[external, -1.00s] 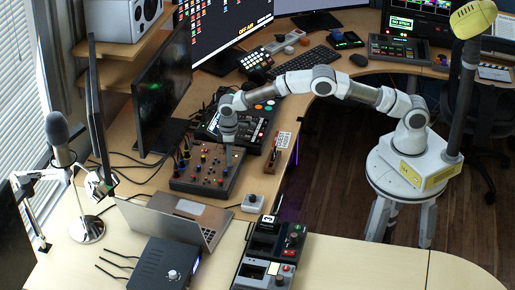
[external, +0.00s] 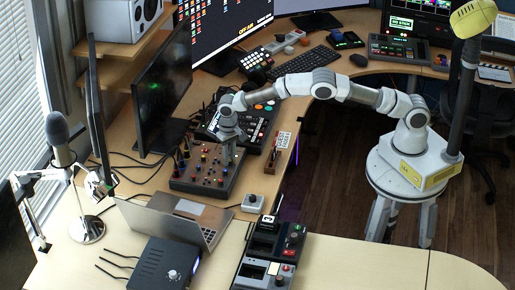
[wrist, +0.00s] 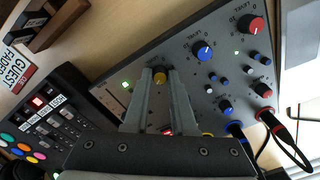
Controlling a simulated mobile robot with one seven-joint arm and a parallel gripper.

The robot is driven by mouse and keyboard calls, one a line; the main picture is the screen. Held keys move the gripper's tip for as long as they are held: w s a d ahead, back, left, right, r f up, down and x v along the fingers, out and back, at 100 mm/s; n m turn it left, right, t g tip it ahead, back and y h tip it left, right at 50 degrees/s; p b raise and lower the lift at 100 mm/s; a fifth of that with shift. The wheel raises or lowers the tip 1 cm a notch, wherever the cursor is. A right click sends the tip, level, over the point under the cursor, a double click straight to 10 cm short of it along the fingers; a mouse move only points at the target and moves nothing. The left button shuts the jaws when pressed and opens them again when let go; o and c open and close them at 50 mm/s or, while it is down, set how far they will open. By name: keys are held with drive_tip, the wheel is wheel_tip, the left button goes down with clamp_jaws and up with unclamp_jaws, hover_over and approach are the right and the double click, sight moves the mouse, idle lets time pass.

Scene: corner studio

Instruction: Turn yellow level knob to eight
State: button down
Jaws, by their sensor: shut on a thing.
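The yellow level knob (wrist: 160,77) sits on the grey mixer panel, in a row with a blue level knob (wrist: 202,50) and a red level knob (wrist: 250,25). My gripper (wrist: 159,74) is shut on the yellow knob, with a fingertip on either side of it. The pointer and scale marks around the yellow knob are too small or covered to read. In the external view the mixer (external: 190,181) lies on the desk under my gripper (external: 229,163), and the yellow knob cannot be made out there.
Cables plug into the mixer's jacks (wrist: 236,129). A controller with coloured buttons (wrist: 38,115) lies beside it. A "guest fader" sign (wrist: 17,67) stands close by.

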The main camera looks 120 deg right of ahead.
drive_tip(key=shift+m, duration=2)
drive_tip(key=c, duration=0.7)
unclamp_jaws()
drive_tip(key=shift+c, duration=0.2)
wheel_tip(320, 180, up, 18)
drive_tip(key=p, duration=0.2)
drive_tip(key=shift+f, duration=0.25)
